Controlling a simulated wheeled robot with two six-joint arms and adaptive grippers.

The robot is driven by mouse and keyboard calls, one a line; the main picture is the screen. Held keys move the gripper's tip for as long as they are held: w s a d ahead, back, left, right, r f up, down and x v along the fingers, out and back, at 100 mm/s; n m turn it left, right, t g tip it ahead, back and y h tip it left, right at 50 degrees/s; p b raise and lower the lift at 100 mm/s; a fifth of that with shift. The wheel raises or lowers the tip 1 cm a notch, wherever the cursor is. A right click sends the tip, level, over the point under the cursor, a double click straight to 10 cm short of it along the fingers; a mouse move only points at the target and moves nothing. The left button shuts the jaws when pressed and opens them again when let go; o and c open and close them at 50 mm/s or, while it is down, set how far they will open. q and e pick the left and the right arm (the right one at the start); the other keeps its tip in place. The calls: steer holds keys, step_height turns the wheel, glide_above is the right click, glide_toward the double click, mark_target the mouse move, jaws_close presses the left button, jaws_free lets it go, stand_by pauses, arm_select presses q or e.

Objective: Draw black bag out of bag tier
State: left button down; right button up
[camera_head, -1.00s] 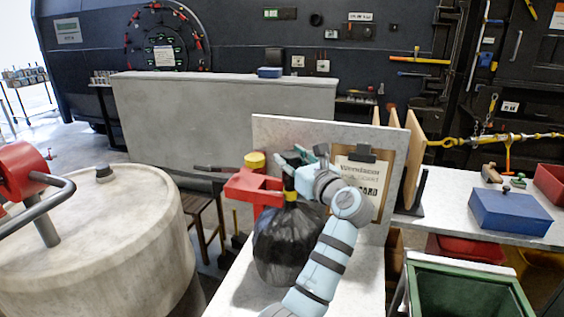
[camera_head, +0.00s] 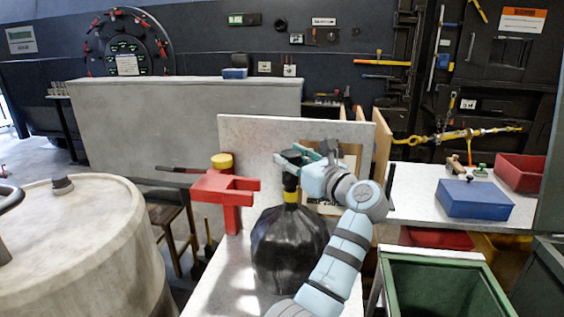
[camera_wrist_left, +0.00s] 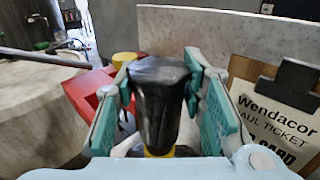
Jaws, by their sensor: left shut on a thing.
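The black bag (camera_head: 287,250) is full and upright, with a yellow band (camera_head: 291,197) around its neck. My left gripper (camera_head: 293,158) is shut on the gathered neck above the band. In the left wrist view the black neck (camera_wrist_left: 160,105) stands between the teal finger pads. The red bag tier (camera_head: 226,196), with its yellow knob (camera_head: 222,161), is left of the bag. A gap shows between its prong tips and the bag's neck. I cannot tell whether the bag's bottom touches the bench. My right gripper is not in view.
A white bench (camera_head: 215,290) lies under the bag, with an upright grey panel (camera_head: 247,133) behind. A clipboard ticket (camera_wrist_left: 270,118) is on the right. A green bin (camera_head: 440,263) is at the lower right, a blue box (camera_head: 472,198) beyond it, and a concrete drum (camera_head: 80,245) at left.

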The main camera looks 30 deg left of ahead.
arm_select(q)
steer(key=shift+d, duration=0.2)
steer(key=shift+f, duration=0.25)
stand_by(0.3)
steer(key=c, duration=1)
jaws_free()
steer(key=shift+o, duration=0.2)
